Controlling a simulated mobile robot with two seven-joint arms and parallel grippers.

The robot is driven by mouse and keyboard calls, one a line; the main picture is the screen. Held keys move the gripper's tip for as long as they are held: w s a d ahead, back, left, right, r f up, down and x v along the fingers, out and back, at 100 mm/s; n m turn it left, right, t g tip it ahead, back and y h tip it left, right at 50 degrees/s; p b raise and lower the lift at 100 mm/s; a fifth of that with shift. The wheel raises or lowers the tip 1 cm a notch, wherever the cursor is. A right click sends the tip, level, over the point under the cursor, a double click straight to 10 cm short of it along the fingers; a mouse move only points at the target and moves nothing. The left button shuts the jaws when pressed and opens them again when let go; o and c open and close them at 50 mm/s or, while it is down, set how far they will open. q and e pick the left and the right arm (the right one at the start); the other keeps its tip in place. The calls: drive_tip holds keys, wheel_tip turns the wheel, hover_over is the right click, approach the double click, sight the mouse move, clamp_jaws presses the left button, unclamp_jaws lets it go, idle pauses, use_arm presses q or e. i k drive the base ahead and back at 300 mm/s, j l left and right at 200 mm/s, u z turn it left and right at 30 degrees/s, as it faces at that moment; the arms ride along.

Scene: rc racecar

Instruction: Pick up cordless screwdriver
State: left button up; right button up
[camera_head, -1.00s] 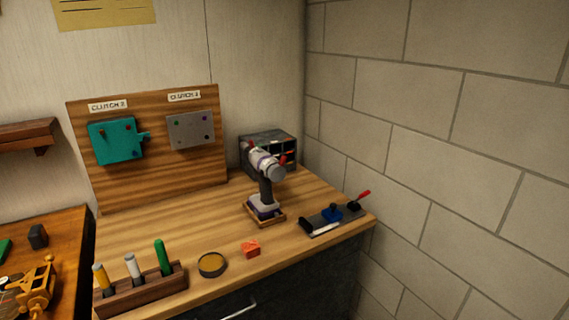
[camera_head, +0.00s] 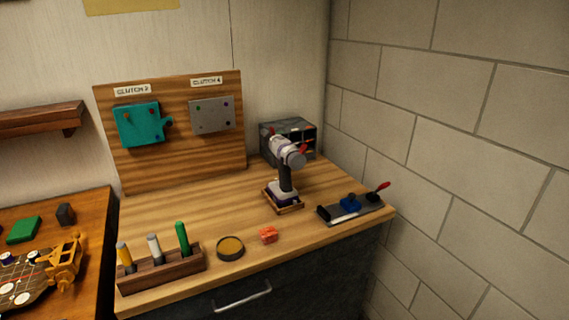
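The cordless screwdriver (camera_head: 286,172) stands upright on a small wooden base (camera_head: 271,205) toward the back right of the wooden workbench (camera_head: 185,222). It has a grey and white body, a dark handle and a purple and white foot. Its head points to the right and toward me. Neither of my grippers shows in the head view.
A dark organizer box (camera_head: 302,132) stands close behind the screwdriver. A tray with a red-handled tool (camera_head: 350,206) lies to its right. A round tin (camera_head: 230,247), a red block (camera_head: 269,234) and a rack of screwdrivers (camera_head: 160,272) line the front. A brick wall bounds the right.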

sight(282, 191)
drive_tip(key=i+j+u, duration=0.1)
drive_tip(key=u, duration=0.25)
drive_tip(key=i+u, duration=0.45)
drive_tip(key=u, duration=0.2)
